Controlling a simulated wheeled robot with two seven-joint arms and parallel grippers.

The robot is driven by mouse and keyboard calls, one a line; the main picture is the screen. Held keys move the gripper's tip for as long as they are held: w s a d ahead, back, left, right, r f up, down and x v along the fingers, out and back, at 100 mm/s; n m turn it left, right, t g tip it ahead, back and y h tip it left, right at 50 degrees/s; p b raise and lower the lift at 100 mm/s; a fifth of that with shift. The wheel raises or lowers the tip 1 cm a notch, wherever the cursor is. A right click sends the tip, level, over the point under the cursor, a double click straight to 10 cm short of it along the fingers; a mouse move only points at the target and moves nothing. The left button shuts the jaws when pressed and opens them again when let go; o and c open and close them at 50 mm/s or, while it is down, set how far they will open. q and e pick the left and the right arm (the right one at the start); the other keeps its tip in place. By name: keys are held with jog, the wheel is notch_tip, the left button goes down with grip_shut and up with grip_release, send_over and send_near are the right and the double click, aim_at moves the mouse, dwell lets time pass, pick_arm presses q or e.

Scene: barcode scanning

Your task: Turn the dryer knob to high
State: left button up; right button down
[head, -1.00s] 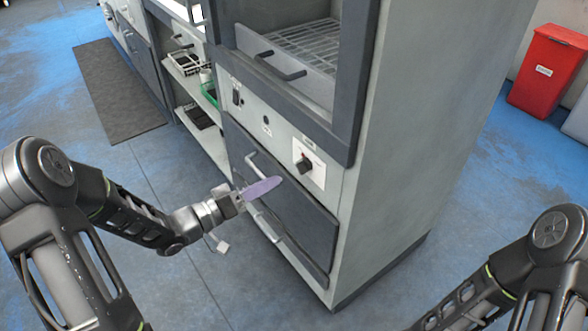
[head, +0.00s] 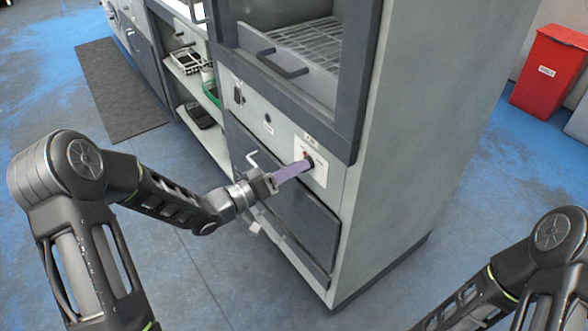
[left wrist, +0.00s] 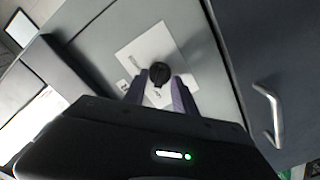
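The dryer knob (left wrist: 159,73) is a round black knob on a white panel (left wrist: 150,52) on the dryer front. The panel also shows in the head view (head: 320,178), where the purple fingers of my left gripper (head: 308,163) reach the knob and partly cover it. In the left wrist view the two fingers of my left gripper (left wrist: 157,90) are apart, one on each side of the knob's near edge. I cannot tell whether they touch it. The knob's setting marks are too small to read. My right gripper is out of view; only its arm shows.
The dryer (head: 405,130) is a tall grey cabinet. A dark handle (head: 282,65) juts out above the panel, and a metal handle (left wrist: 270,110) sits on the dark lower door. A red bin (head: 552,72) stands at the far right. The blue floor in front is clear.

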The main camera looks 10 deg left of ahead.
pick_arm(q)
jog(key=shift+c, duration=0.2)
grip_shut()
dwell(0.4)
